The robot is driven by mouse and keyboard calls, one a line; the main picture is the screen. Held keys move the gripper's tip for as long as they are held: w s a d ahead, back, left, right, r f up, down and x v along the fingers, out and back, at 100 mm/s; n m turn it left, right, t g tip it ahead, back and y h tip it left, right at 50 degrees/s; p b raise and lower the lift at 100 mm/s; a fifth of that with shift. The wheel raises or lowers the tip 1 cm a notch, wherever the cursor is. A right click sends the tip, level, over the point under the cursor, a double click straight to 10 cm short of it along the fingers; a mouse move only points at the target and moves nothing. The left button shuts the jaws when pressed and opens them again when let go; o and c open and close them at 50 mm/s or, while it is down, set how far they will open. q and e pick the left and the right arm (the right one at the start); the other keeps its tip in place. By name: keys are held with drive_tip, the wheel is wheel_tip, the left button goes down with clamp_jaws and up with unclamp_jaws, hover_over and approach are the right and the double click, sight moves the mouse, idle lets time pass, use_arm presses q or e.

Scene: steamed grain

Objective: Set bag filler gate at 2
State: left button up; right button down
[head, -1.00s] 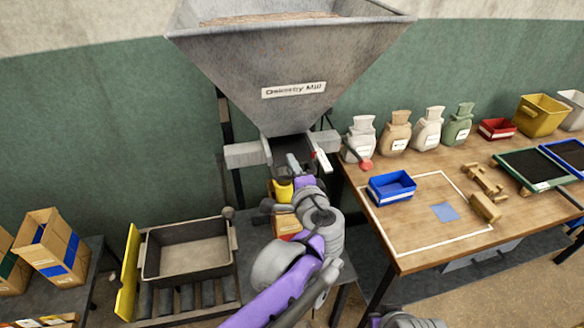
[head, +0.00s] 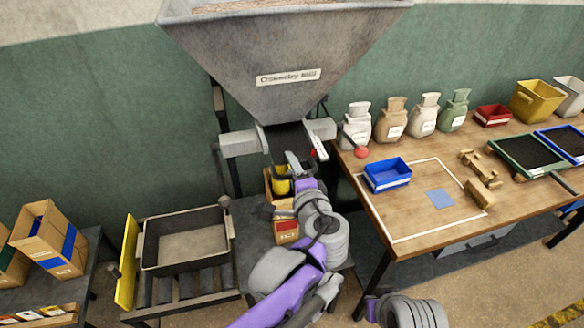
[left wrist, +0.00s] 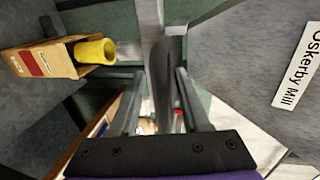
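The grey bag filler hopper (head: 285,100), labelled as a mill, hangs at the centre of the head view. Its dark outlet chute (head: 287,138) is below, with a white scale plate (head: 319,147) at its right side; the scale marks are too small to read. A lever with a red ball knob (head: 361,152) sticks out right of the chute. My left gripper (head: 294,163) is just below the chute, left of the knob. In the left wrist view its fingers (left wrist: 160,95) are apart, with dark grey metal seen between them; contact cannot be told.
A cardboard box (head: 286,232) with a yellow tube (head: 281,183) stands below the chute, beside my left arm. A wooden table (head: 415,240) at right holds sacks, a blue bin (head: 387,174) and trays. A grey tub (head: 185,240) stands on rollers at left.

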use_arm(q)
drive_tip(key=v, duration=1.1)
drive_tip(key=shift+w, duration=0.1)
drive_tip(key=a+f+n+g+y, duration=0.1)
drive_tip(key=a+f+n+g, duration=0.2)
drive_tip(key=a+f, duration=0.5)
drive_tip(key=s+a+f+n+g+h, duration=0.5)
drive_tip(key=s+a+f+n+g, duration=0.1)
drive_tip(key=s+a+f+n, duration=0.6)
drive_tip(key=shift+s+a+f+g, duration=0.3)
drive_tip(key=shift+s+f, duration=0.1)
drive_tip(key=shift+s, duration=0.1)
drive_tip(key=shift+d, duration=0.1)
idle(0.6)
